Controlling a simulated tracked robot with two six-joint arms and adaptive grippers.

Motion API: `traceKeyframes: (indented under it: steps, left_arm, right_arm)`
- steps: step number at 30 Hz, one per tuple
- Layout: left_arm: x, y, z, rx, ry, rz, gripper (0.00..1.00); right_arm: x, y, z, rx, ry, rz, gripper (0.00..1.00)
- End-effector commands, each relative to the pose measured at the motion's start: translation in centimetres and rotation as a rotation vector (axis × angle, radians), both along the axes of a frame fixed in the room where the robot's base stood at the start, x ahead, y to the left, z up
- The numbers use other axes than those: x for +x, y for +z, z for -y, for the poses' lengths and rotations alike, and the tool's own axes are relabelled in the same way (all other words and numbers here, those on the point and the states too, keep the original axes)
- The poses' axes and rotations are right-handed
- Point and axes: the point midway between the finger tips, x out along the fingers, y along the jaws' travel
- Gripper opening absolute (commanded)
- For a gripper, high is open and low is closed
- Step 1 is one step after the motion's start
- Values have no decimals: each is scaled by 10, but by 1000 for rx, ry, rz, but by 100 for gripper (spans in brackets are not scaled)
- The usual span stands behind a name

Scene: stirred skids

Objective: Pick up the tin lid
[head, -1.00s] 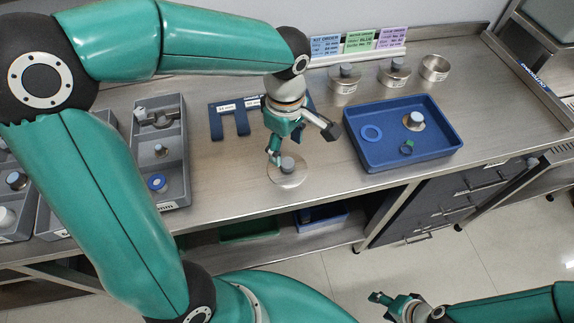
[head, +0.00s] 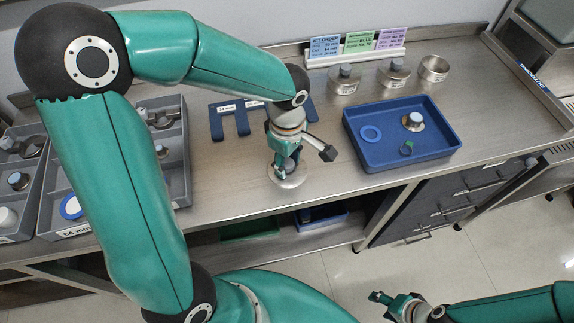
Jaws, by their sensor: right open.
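The tin lid (head: 292,180) is a round silvery disc with a grey knob. It lies on the metal bench near its front edge. My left gripper (head: 287,163) points down right over the lid, with its fingertips at the knob. The knob is mostly hidden behind the fingers, so I cannot tell whether they are closed on it. The lid still looks flat on the bench. My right gripper (head: 384,304) is open and empty, low in the view in front of the bench, far from the lid.
Two knobbed tins (head: 344,86) and an open tin (head: 434,70) stand at the back. A blue slotted holder (head: 229,124) and grey bins (head: 176,150) lie to the left.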

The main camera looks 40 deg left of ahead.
Motion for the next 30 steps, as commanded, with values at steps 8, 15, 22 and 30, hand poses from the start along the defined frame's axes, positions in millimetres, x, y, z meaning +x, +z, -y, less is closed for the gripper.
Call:
traceKeyframes:
  steps: [8, 15, 22, 30]
  left_arm:
    - [0, 0, 0, 0, 0, 1, 0]
    - [0, 1, 0, 0, 0, 1, 0]
    - [1, 15, 0, 1, -1, 4, 0]
    - [2, 66, 1, 0, -2, 9, 0]
  right_arm:
    - [0, 0, 0, 0, 0, 0, 54]
    - [0, 0, 0, 0, 0, 0, 54]
    - [0, 1, 0, 0, 0, 0, 54]
    - [0, 2, 0, 0, 0, 0, 54]
